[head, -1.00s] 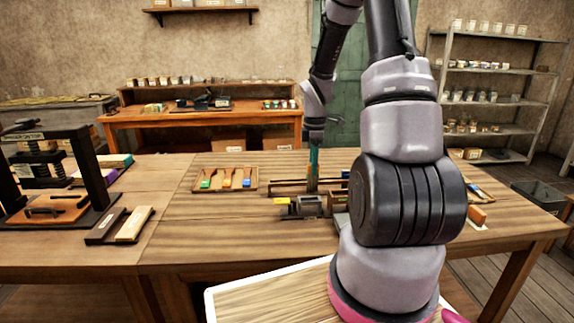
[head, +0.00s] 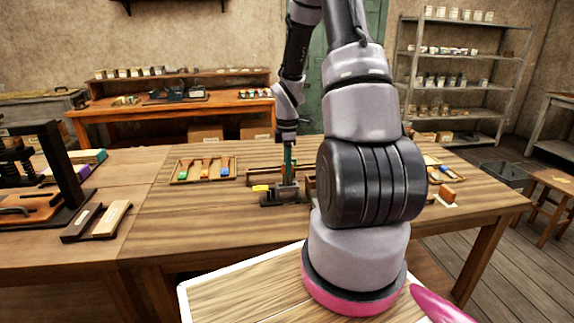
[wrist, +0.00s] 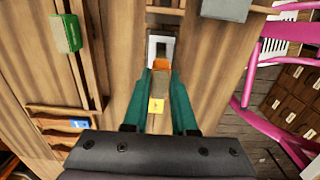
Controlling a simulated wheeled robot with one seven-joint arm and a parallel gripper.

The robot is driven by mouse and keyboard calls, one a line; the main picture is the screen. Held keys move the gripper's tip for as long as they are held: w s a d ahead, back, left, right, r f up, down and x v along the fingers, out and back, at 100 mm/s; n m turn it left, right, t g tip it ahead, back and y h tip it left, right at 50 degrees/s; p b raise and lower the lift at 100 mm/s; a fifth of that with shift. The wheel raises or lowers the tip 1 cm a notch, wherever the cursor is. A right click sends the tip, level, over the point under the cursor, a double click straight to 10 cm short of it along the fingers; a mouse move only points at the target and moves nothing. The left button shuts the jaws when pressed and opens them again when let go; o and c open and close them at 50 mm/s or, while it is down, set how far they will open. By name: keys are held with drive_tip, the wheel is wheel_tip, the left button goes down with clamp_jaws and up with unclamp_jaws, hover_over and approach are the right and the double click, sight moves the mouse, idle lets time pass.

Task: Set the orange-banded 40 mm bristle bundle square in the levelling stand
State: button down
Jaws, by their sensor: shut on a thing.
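My gripper (head: 289,172) points down at the dark levelling stand (head: 284,197) on the bench, its teal fingertips right at or just above the stand. In the wrist view, my gripper (wrist: 159,88) is shut on the orange-banded bristle bundle (wrist: 160,67), whose orange band shows between the fingers. A yellow tab (head: 261,188) sits at the stand's left side and a yellow patch (wrist: 156,105) shows below the bundle in the wrist view. The bundle's lower end is hidden, so I cannot tell whether it touches the stand or is square.
A wooden tray (head: 228,179) with coloured brushes lies left of the stand. Dark and pale blocks (head: 110,219) and a black press (head: 62,165) stand farther left. A small orange-brown block (head: 447,194) lies at the right. The bench front is clear.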

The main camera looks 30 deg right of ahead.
drive_tip(key=shift+f, duration=0.15)
idle(0.5)
drive_tip(key=shift+f, duration=2)
drive_tip(key=c, duration=0.6)
unclamp_jaws()
drive_tip(key=shift+c, duration=0.2)
wheel_tip(320, 180, up, 11)
drive_tip(key=shift+f, duration=0.1)
